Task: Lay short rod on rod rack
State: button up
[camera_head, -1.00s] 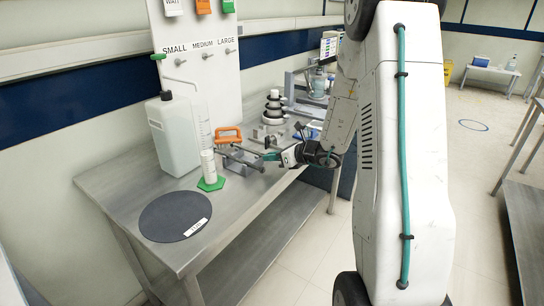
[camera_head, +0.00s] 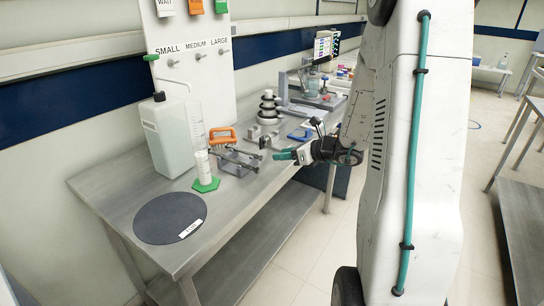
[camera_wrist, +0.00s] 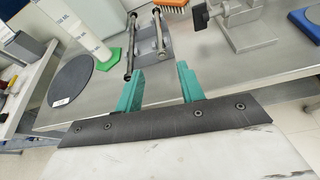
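The rod rack (camera_head: 238,161) is a grey metal frame on the steel bench, beside the white cylinder; it also shows in the wrist view (camera_wrist: 148,49). Two metal rods lie across it in the wrist view: a longer left rod (camera_wrist: 131,45) and a shorter right rod (camera_wrist: 160,34), apart from each other. My gripper (camera_head: 283,155) has teal fingers and is just right of the rack. In the wrist view my gripper (camera_wrist: 160,70) is open, its fingers wide apart with nothing between them. The tips are near the rods' closer ends and appear clear of both.
A round dark mat (camera_head: 170,218) lies at the bench's front. A white jug (camera_head: 168,137), a white cylinder on a green hexagonal base (camera_head: 206,185) and an orange-handled tool (camera_head: 222,136) surround the rack. A grey clamp block (camera_wrist: 240,28) stands right of it.

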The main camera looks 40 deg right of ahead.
jog(key=v, duration=0.4)
jog(key=s+a+r+n+g+y, duration=0.1)
jog(key=s+a+r+n+g, duration=0.2)
jog(key=a+n, duration=0.3)
jog(key=s+a+r+n+g+y, duration=0.15)
jog(key=a+n, duration=0.25)
jog(key=a, duration=0.4)
jog(key=s+a+r+n+g+y, duration=0.1)
jog(key=s+a+r+n+g, duration=0.3)
jog(key=a+n, duration=0.25)
jog(key=s+a+r+n+g+h, duration=0.1)
jog(key=s+n+h, duration=0.3)
jog(key=s+n, duration=0.4)
jog(key=s+a+r+n+g+h, duration=0.1)
jog(key=s+r+n+h, duration=0.1)
jog(key=s+n+h, duration=0.3)
jog(key=s+n, duration=0.3)
jog(key=s, duration=0.1)
jog(key=shift+a+g, duration=0.35)
jog(key=shift+n, duration=0.25)
